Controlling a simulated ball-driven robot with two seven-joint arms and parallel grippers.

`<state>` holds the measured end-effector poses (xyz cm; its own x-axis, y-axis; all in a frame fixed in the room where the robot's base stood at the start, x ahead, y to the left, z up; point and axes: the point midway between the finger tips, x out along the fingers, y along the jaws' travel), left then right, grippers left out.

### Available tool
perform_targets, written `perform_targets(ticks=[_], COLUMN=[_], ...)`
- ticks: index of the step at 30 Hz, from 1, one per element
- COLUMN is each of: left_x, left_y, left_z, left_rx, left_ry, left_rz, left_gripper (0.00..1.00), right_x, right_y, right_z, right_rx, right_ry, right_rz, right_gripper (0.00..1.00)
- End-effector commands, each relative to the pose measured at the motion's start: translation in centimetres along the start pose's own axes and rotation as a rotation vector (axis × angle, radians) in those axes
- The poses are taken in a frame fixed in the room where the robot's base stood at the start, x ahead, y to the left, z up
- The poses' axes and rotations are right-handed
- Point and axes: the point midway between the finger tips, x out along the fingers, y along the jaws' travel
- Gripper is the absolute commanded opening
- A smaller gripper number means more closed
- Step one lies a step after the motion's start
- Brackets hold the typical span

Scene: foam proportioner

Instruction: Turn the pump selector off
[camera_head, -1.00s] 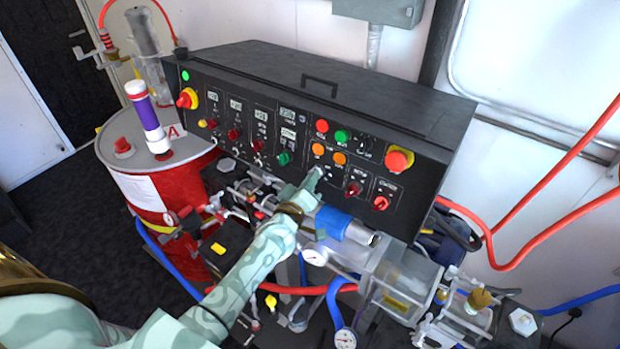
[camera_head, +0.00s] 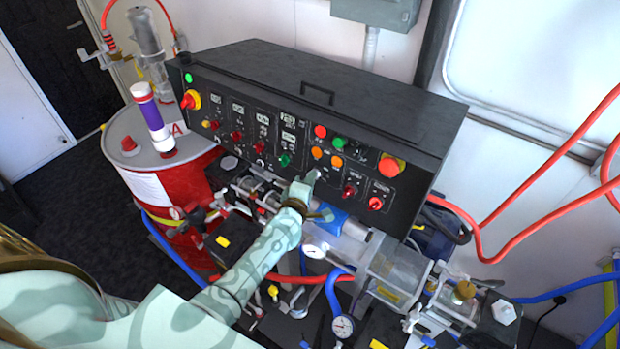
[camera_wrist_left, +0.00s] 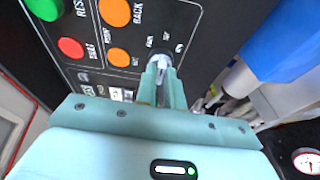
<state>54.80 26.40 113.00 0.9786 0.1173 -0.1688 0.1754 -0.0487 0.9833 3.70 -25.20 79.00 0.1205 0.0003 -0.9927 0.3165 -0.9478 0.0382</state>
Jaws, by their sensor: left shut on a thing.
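The pump selector (camera_wrist_left: 160,63) is a small pale grey knob on the black control panel (camera_head: 222,103), with small white labels around it that are hard to read. In the left wrist view it sits between my left fingertips, below and right of two orange buttons. My left gripper (camera_head: 310,180) reaches up to the lower middle of the panel, and its fingers (camera_wrist_left: 163,85) are shut on the knob. In the head view the gripper hides the selector. My right gripper is out of view.
Near the gripper are orange buttons (camera_head: 317,153), a red knob (camera_head: 349,190) and another red knob (camera_head: 376,203). A red emergency stop (camera_head: 390,167) is farther right. Pipes, a blue cylinder (camera_head: 329,219) and a gauge (camera_head: 343,326) lie below. A red drum (camera_head: 190,188) stands left.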

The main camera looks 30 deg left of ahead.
Motion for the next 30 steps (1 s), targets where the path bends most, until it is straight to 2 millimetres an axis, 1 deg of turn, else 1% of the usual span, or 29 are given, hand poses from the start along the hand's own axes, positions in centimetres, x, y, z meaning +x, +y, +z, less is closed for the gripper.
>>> perform_targets(ticks=[15, 16, 17, 18, 26, 28, 30], left_x=[-0.03, -0.03, -0.03, -0.03, -0.03, -0.28, -0.97], left_y=[-0.13, -0.13, -0.13, -0.12, -0.04, -0.02, -0.06], left_z=[0.03, 0.03, 0.03, 0.02, 0.01, 0.02, 0.02], left_rx=[-0.024, -0.024, -0.023, -0.023, -0.023, -0.023, -0.024], left_ry=[-0.001, -0.001, -0.001, -0.001, 0.000, 0.000, -0.001], left_rz=[-0.009, -0.009, -0.009, -0.009, -0.007, -0.007, -0.009], left_gripper=[0.00, 0.13, 0.21, 0.32, 0.32, 0.32, 0.32], right_x=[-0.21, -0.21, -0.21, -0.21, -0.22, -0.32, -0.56], right_y=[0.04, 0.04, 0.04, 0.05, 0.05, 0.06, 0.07], right_z=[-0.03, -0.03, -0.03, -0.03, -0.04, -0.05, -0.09], right_rx=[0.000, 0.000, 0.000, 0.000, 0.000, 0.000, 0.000], right_ry=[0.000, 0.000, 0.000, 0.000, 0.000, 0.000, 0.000], right_rz=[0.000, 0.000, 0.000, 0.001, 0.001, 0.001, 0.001], right_gripper=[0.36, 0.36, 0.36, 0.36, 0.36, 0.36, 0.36])
